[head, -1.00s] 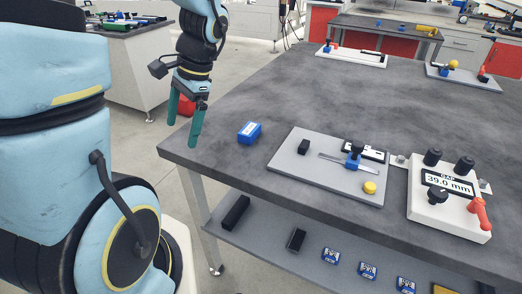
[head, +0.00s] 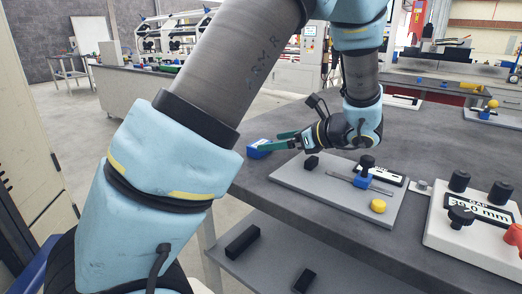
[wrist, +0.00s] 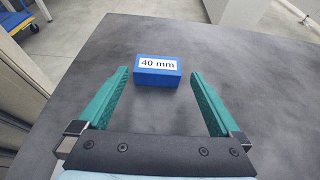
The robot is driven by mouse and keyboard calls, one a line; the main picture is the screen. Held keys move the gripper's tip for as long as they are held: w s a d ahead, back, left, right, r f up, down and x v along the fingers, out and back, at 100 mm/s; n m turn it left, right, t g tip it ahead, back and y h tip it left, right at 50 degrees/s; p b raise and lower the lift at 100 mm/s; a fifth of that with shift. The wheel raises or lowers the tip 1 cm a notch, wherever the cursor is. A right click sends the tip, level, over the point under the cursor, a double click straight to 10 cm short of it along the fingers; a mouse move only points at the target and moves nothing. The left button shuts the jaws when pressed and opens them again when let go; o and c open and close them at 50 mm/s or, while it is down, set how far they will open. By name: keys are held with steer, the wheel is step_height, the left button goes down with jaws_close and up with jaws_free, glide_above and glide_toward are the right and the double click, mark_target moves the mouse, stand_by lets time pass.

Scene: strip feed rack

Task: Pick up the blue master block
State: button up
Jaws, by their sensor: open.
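The blue master block (wrist: 157,78) lies on the dark grey table, with a white label reading 40 mm on top. In the wrist view it is just ahead of and between the lines of my two green fingers, a little nearer the left one. My gripper (wrist: 162,80) is open and empty. In the head view the fingers of my gripper (head: 284,142) point left at the blue block (head: 256,149), near the table's left edge. My fingers partly hide the block there.
A grey plate (head: 320,198) with a black block, a blue slider and a yellow knob (head: 377,206) lies right of the block. A white gauge unit (head: 470,241) reading 39.0 mm stands farther right. The table's edge (wrist: 100,30) is close beyond the block.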

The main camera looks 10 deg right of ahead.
steer(key=shift+p+x, duration=0.3)
steer(key=shift+x, duration=2.75)
steer(key=shift+s, duration=0.15)
jaws_close()
